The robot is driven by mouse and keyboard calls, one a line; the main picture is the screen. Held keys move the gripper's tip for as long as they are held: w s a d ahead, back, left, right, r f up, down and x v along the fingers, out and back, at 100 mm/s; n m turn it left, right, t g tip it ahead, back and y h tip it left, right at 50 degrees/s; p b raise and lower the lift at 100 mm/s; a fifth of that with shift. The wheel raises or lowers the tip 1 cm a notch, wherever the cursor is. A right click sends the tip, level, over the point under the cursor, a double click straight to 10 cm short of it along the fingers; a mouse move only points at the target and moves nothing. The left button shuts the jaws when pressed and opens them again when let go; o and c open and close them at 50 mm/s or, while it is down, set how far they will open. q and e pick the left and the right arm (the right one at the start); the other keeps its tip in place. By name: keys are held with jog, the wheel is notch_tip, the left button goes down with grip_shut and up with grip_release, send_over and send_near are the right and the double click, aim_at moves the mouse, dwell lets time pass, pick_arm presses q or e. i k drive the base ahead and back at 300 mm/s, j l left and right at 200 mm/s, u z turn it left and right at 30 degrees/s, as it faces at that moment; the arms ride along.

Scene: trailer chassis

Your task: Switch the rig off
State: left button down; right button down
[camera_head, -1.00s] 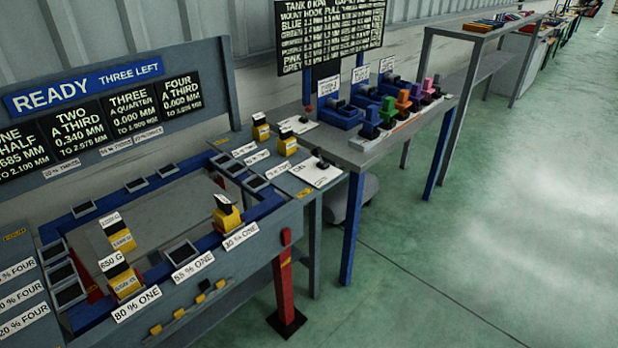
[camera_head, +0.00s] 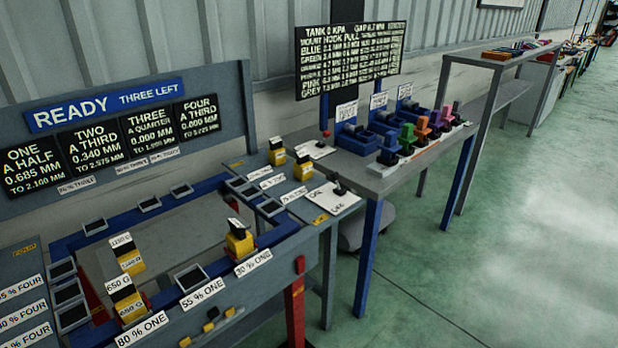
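The rig is a grey bench with a blue frame (camera_head: 283,232) around a grey plate, on the left of the head view. A sign above it (camera_head: 105,103) reads READY, THREE LEFT. Yellow, black-topped blocks stand on it, including one by the 650 G label (camera_head: 127,304) and one near the front right corner (camera_head: 239,239). A small black lever (camera_head: 340,188) stands on a white card (camera_head: 328,200) at the rig's right end; the card's writing is too small to read. Neither of my grippers shows.
A grey table (camera_head: 400,175) to the right holds blue blocks and a row of coloured pieces (camera_head: 421,127). A black board (camera_head: 350,60) headed TANK 0 KPA stands behind it. More benches line the wall. Green floor (camera_head: 480,250) on the right is open.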

aim_at(335, 176)
jog(key=i+u, duration=0.7)
